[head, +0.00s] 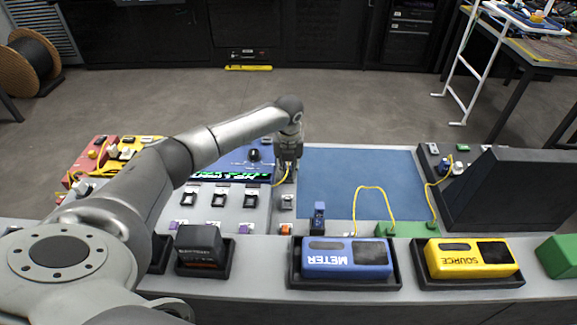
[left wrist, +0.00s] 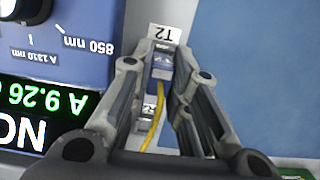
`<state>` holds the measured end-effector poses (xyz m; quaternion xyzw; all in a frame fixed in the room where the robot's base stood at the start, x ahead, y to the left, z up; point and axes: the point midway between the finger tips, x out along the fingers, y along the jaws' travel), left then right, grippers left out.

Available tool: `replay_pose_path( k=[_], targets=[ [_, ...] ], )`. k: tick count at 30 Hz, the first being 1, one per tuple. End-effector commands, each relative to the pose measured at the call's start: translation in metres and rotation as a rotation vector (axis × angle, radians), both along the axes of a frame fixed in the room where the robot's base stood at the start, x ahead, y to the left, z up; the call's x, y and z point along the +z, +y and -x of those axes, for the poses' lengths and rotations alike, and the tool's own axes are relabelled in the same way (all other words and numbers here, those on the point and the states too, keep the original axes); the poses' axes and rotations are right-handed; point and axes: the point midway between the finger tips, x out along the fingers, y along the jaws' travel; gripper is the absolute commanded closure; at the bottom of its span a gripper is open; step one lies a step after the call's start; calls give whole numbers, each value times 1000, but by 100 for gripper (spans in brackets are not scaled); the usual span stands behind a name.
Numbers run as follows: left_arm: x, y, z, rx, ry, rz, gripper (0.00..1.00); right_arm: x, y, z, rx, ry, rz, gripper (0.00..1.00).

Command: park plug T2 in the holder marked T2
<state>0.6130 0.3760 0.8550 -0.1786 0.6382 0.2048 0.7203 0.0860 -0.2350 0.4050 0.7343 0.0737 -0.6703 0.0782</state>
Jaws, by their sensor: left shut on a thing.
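My left gripper (head: 289,166) is over the panel strip between the blue instrument and the blue mat. In the left wrist view its fingers (left wrist: 172,75) are shut on a small grey-blue plug (left wrist: 162,68) with a yellow fibre (left wrist: 157,112) trailing from it. A white label reading T2 (left wrist: 164,33), upside down, lies just beyond the plug. The holder under the plug is mostly hidden by the plug and fingers, so I cannot tell whether the plug is seated. A second small fitting (left wrist: 147,112) with a white label sits nearer, between the fingers.
The blue instrument (head: 236,156) with a green display is left of the gripper. The blue mat (head: 360,180) to the right is mostly clear. The blue METER (head: 346,260) and yellow SOURCE (head: 470,258) lie in front. A yellow fibre (head: 375,188) loops over the mat's front.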

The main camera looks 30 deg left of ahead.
Motion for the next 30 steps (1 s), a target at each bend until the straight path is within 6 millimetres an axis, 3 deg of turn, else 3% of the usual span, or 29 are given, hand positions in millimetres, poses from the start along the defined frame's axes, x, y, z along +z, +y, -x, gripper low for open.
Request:
replay_pose_path(
  k=[30],
  targets=[
    [-2,0,0,0,0,0,100,5,0,0,0,0,0,60]
  ],
)
